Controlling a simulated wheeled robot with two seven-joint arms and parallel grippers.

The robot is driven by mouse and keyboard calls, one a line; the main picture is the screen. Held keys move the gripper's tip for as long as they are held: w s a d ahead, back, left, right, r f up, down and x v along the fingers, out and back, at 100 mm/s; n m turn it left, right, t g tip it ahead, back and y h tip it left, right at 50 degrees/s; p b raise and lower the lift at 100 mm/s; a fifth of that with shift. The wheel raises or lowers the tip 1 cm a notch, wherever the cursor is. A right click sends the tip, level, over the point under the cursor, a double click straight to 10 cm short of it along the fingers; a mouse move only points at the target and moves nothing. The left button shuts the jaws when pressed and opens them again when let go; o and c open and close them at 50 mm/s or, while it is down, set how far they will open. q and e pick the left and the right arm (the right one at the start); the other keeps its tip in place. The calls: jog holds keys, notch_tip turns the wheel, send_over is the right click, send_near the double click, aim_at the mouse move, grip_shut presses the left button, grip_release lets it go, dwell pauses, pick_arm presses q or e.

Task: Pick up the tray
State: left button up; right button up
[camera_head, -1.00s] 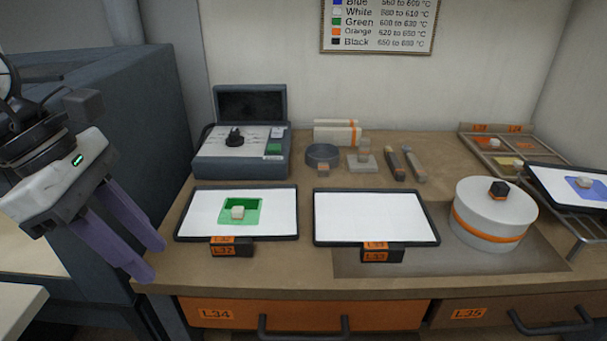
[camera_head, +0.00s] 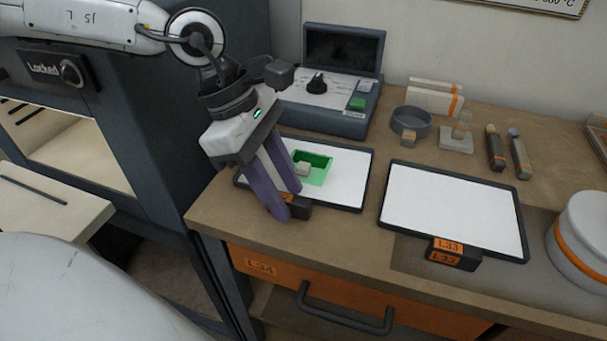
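A flat tray (camera_head: 347,191) with a white sheet and dark rim lies on the bench, left of centre. It has a green patch (camera_head: 320,165) with a pale block (camera_head: 303,169) on it. A dark labelled handle block (camera_head: 298,208) is at its front edge. My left gripper (camera_head: 285,202) points down over the tray's front left part. Its two purple fingers look apart, with the front fingertip beside the handle and partly hiding it. I cannot tell whether they touch it. My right gripper is not in view.
A second tray (camera_head: 450,205) with a blank white sheet lies to the right. A white round container (camera_head: 590,230) stands beyond it. A control box (camera_head: 325,100) is behind the first tray. An orange drawer (camera_head: 350,295) is below. A dark cabinet (camera_head: 130,130) stands left.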

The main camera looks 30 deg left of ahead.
pick_arm(q)
grip_shut()
jog(key=shift+r, duration=0.1)
jog(key=shift+w, duration=0.1)
notch_tip(320, 180, up, 13)
jog(key=p, duration=0.2)
dwell(0.7)
